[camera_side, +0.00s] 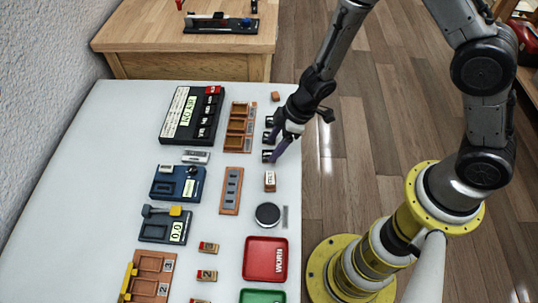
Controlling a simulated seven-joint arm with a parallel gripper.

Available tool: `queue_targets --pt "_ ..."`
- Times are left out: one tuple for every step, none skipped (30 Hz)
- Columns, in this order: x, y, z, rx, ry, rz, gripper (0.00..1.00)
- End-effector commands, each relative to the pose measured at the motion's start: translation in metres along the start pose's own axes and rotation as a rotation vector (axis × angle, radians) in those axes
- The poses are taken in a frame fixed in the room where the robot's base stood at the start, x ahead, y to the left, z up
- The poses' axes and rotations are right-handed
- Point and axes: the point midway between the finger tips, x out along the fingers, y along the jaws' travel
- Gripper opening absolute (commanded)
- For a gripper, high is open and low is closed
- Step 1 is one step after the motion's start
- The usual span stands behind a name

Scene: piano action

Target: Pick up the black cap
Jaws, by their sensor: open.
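No object is clearly seen between the fingers. I cannot pick out the black cap for sure. A round dark disc with a pale rim (267,214) lies on the table below my gripper in the picture, well apart from it. I cannot tell whether it is the cap.
Wooden trays (231,199), a black device (173,113), a blue device (163,183) and a scale (151,231) stand left of my gripper. A small tagged block (270,182) lies above the disc. A red tray (248,259) is below it. The table's right edge is close.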

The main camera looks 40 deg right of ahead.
Motion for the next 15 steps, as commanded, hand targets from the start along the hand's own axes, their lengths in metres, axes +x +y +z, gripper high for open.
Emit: queue_targets --pt "0.009 -0.002 -0.002 -0.002 -0.002 -0.003 0.72" --pt "0.014 -0.002 -0.003 -0.001 -0.002 -0.002 0.72" --pt "0.019 -0.002 -0.003 0.0 -0.002 -0.002 0.72" --pt "0.022 -0.001 -0.003 -0.001 -0.002 -0.002 0.72" --pt "0.025 -0.001 -0.003 0.001 -0.001 -0.001 0.72" --pt "0.029 -0.001 -0.003 -0.001 -0.001 0.0 0.72" --pt "0.031 -0.001 -0.003 0.0 -0.001 0.0 0.72" --pt "0.032 -0.001 -0.003 0.0 -0.001 0.001 0.72" --pt "0.033 -0.001 -0.003 -0.001 -0.001 0.001 0.72" --pt "0.034 -0.001 -0.003 -0.002 0.0 0.001 0.72" --pt "0.034 -0.001 -0.003 -0.002 0.0 0.002 0.72" --pt "0.034 -0.001 -0.003 -0.002 0.0 0.002 0.72" --pt "0.034 -0.001 -0.003 -0.002 0.0 0.002 0.72" --pt "0.034 -0.001 -0.003 -0.002 0.0 0.002 0.72" --pt "0.034 -0.001 -0.003 -0.002 0.0 0.002 0.72"
